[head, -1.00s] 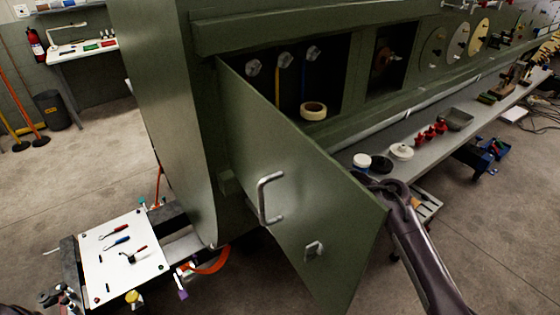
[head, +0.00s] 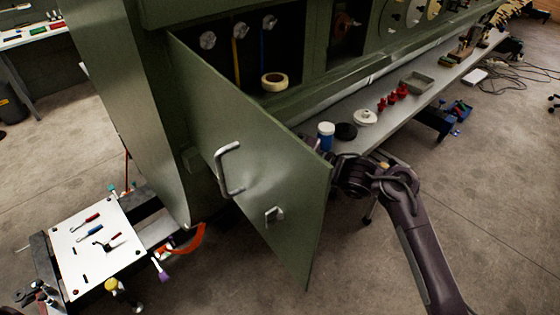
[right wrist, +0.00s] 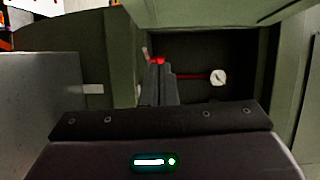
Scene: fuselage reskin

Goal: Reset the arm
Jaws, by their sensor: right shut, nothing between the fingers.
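My right arm (head: 400,205) comes in from the lower right of the head view, and its wrist sits at the free edge of the open green door (head: 255,165). The door hides my right gripper there. In the right wrist view the right gripper (right wrist: 160,75) shows its fingers together, with nothing between them. They point toward a dark recess (right wrist: 200,55) holding a round pale knob (right wrist: 218,77) on a red strip. My left gripper is not in view.
The door has a large metal handle (head: 228,168). A tape roll (head: 274,82) lies in the open bay. A blue-and-white jar (head: 325,136) and red parts (head: 392,97) stand on the long grey shelf. A white tool board (head: 98,247) is at lower left. Floor at right is mostly clear.

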